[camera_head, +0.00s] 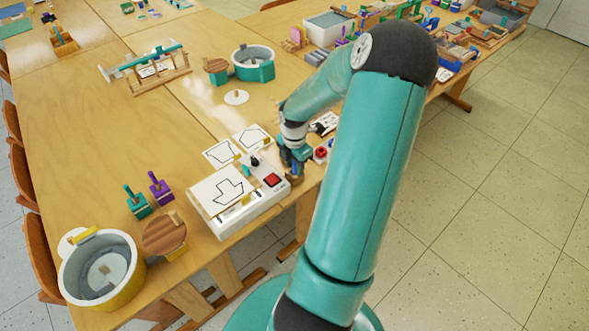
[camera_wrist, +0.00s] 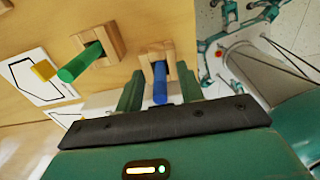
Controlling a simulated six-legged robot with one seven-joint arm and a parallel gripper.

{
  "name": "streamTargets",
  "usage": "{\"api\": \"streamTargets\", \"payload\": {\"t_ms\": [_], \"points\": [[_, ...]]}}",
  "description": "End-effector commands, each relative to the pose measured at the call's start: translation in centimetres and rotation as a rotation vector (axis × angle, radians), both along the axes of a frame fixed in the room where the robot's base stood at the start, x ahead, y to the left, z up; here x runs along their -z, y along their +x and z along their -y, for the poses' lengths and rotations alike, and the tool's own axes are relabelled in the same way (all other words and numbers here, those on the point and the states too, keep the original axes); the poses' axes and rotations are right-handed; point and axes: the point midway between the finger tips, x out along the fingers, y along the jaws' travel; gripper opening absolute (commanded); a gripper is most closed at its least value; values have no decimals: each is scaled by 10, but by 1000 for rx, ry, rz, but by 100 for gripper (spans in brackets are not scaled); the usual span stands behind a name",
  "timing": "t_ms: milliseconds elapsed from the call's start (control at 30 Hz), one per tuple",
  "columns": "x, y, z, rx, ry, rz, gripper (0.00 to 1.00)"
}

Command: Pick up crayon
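A blue crayon (camera_wrist: 160,84) stands in a notched wooden block (camera_wrist: 155,53) in the wrist view. My gripper (camera_wrist: 158,88) is open, with one green finger on each side of the blue crayon and visible gaps between. A green crayon (camera_wrist: 80,62) sticks out of a second wooden block (camera_wrist: 103,38) to the left, outside the fingers. In the head view, my gripper (camera_head: 295,163) is low at the table's right edge, beside the white box with the red button (camera_head: 272,180). The arm and fingers partly hide the crayon there.
Drawing cards (camera_head: 221,153) lie on the wooden table (camera_head: 185,120) around the white box (camera_head: 250,209). A yellow-sided tub (camera_head: 120,290) and a round wooden lid (camera_head: 165,234) stand at the near left. A teal tub (camera_head: 254,72) stands farther back. Tiled floor is clear at right.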

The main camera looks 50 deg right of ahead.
Motion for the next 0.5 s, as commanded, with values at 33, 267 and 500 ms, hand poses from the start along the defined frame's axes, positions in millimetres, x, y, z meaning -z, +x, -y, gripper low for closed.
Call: {"api": "streamTargets", "payload": {"t_ms": [33,267,500], "points": [[0,0,0,0,0,0,38],[-1,0,0,1,0,0,4],[-1,0,0,1,0,0,0]]}}
